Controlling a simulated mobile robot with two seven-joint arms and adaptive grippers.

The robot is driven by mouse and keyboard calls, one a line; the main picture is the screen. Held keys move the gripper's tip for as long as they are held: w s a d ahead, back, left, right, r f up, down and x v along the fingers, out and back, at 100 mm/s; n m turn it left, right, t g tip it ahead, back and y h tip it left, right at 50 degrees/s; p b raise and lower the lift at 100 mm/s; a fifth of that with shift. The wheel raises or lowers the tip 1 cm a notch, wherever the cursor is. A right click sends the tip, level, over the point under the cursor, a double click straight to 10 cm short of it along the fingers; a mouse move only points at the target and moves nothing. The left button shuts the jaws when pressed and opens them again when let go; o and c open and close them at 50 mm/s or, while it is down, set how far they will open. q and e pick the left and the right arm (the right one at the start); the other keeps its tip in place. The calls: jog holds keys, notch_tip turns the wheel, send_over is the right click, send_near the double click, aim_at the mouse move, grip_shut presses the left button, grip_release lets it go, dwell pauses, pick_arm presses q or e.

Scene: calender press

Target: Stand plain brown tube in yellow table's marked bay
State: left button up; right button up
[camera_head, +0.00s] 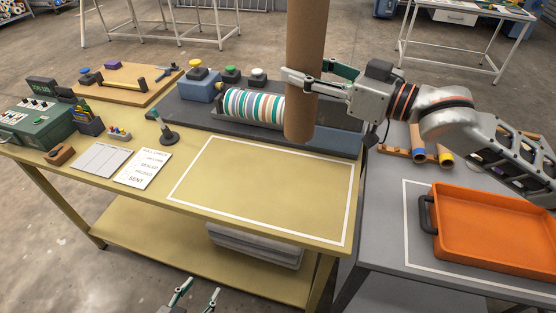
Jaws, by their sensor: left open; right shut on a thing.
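The plain brown tube (308,45) is upright and held in the air by my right gripper (300,82), whose fingers are shut around its lower part. Its top runs out of the picture. Its lower end appears just beyond the marked bay, in front of the striped roll. The marked bay (262,190) is a white-outlined rectangle on the yellow table (150,196), and it is empty. My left gripper (196,301) is open and empty at the bottom edge, low in front of the yellow table; only its fingertips show.
A striped roll (252,106) lies on the dark press behind the bay. Cards (143,169) and a stamp (168,134) are left of the bay. A grey table (385,225) at right holds an orange tray (490,230) and several short rolls (418,156).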

aim_at(313, 126)
notch_tip(313, 126, down, 12)
jog(key=shift+s+b, duration=0.1)
jog(key=shift+b, duration=0.85)
pick_arm(q)
jog(key=f, duration=0.2)
jog(key=f+b, duration=0.1)
jog(key=shift+s+f, duration=0.4)
pick_arm(e)
notch_tip(313, 126, down, 7)
jog(key=shift+f, duration=0.1)
pick_arm(q)
jog(key=shift+f, duration=0.15)
pick_arm(e)
jog(key=o, duration=1.2)
